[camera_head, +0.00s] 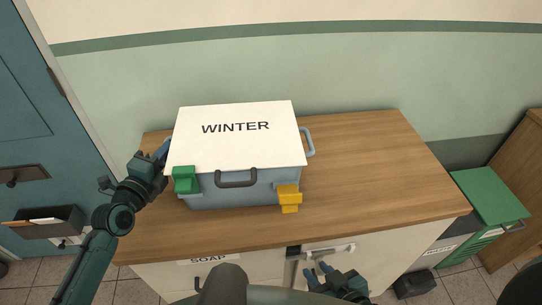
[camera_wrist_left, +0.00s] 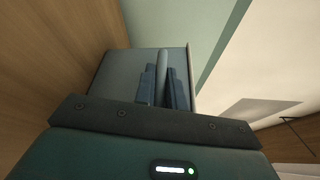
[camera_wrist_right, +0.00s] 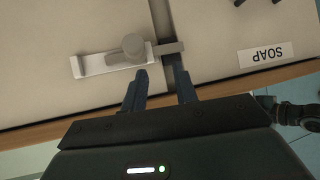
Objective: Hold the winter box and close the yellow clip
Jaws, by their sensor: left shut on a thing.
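The winter box (camera_head: 230,187) is a grey-blue bin with a white lid (camera_head: 237,145) marked WINTER, standing on the wooden counter. A green clip (camera_head: 185,180) at its front left overlaps the lid's edge. The yellow clip (camera_head: 289,198) at the front right sits below the lid's edge and appears to hang down and outward. My left gripper (camera_head: 163,152) is shut on the box's left side handle (camera_wrist_left: 162,78); the box's side wall shows behind it in the left wrist view. My right gripper (camera_head: 328,271) is open and empty, low before the counter's front; its spread fingers show in the right wrist view (camera_wrist_right: 160,88).
The wooden counter top (camera_head: 375,170) is clear to the right of the box. Below its front edge are a cabinet handle (camera_head: 328,252) and a SOAP label (camera_head: 208,259). A green-lidded bin (camera_head: 488,195) stands on the floor at right. A wall rises behind the box.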

